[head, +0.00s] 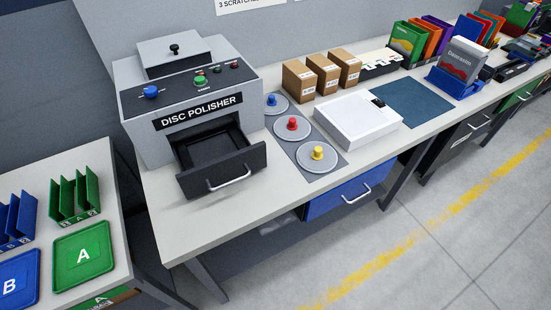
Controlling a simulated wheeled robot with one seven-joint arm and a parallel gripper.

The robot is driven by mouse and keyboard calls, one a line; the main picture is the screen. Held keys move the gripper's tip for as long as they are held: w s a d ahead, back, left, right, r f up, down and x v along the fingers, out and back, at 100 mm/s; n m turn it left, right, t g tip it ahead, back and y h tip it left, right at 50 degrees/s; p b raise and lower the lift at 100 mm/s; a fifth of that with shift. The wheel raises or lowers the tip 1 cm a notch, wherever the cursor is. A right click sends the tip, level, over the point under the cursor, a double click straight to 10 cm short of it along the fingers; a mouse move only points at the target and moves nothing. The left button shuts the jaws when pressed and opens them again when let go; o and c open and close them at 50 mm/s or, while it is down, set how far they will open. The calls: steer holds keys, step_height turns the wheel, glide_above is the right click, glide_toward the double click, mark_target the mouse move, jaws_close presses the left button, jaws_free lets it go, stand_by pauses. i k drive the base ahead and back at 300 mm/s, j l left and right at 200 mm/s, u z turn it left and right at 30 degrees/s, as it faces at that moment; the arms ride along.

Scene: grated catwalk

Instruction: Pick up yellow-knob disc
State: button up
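The yellow-knob disc (317,158) is a grey disc with a yellow knob on top. It lies at the near end of a dark strip (318,176) on the workbench. The red-knob disc (292,127) lies just behind it on the same strip, and the blue-knob disc (275,103) lies at the far end. The knob of the yellow one points up and nothing covers it. My gripper is not in view.
The disc polisher (190,100) stands left of the discs with its drawer (221,168) pulled open. A white box (357,121) sits close on the right. Small cardboard boxes (322,74) stand behind. The bench (255,205) is clear in front of the discs.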

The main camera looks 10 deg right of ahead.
mark_target(313, 157)
steer(key=i+j+u, duration=0.4)
steer(key=i+j, duration=0.4)
steer(key=j, duration=0.15)
